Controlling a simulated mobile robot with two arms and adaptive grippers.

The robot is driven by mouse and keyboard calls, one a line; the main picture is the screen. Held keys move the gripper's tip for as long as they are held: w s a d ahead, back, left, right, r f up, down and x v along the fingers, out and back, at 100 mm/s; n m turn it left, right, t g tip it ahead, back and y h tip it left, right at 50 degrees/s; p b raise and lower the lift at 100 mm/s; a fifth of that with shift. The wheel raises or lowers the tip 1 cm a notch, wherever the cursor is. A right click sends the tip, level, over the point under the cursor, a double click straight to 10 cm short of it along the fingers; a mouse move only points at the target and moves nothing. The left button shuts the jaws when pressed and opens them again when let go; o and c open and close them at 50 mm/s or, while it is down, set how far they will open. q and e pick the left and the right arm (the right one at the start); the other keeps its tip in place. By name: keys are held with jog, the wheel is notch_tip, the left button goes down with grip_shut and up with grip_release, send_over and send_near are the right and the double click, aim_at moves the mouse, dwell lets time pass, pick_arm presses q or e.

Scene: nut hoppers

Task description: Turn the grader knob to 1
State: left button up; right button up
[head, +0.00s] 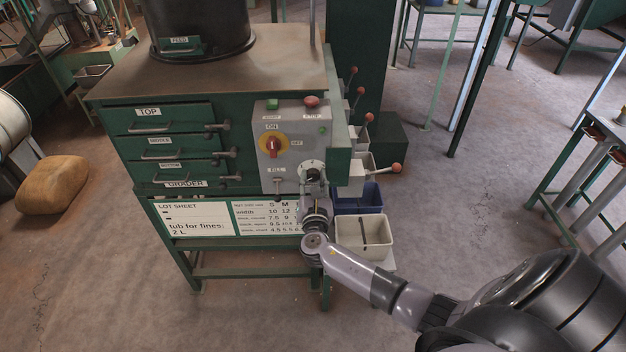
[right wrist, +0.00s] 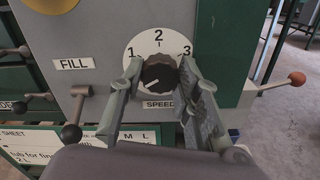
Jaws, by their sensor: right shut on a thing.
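The grader (head: 170,140) is a green cabinet with labelled drawers and a grey control panel (head: 290,135). Low on the panel is a white dial (head: 312,167); in the right wrist view the dial (right wrist: 138,47) reads 1, 2, 3 above a SPEED label. Its dark round knob (right wrist: 160,73) has a white mark pointing to the lower left, below the printed 1. My right gripper (right wrist: 161,82) is shut on the knob, one finger on each side. In the head view the right gripper (head: 313,182) partly covers the knob. My left gripper is not in view.
A FILL lever (right wrist: 77,105) is left of the dial. A red-yellow switch (head: 272,146) and green and red buttons sit above. Red-ended levers (head: 397,168) stick out at the right, over a blue bin (head: 360,199) and a cream tub (head: 380,232).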

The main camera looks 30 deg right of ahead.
jog(key=shift+c, duration=0.2)
jog(key=shift+f+m+b, duration=0.2)
jog(key=shift+m+b, duration=0.8)
jog(key=shift+b, duration=0.25)
jog(key=m+b, duration=0.7)
jog(key=m, duration=0.1)
jog(key=shift+r+m+b, duration=0.15)
jog(key=shift+m+b, duration=0.6)
jog(key=shift+m, duration=0.05)
jog(key=o, duration=1.1)
jog(key=shift+o, duration=0.2)
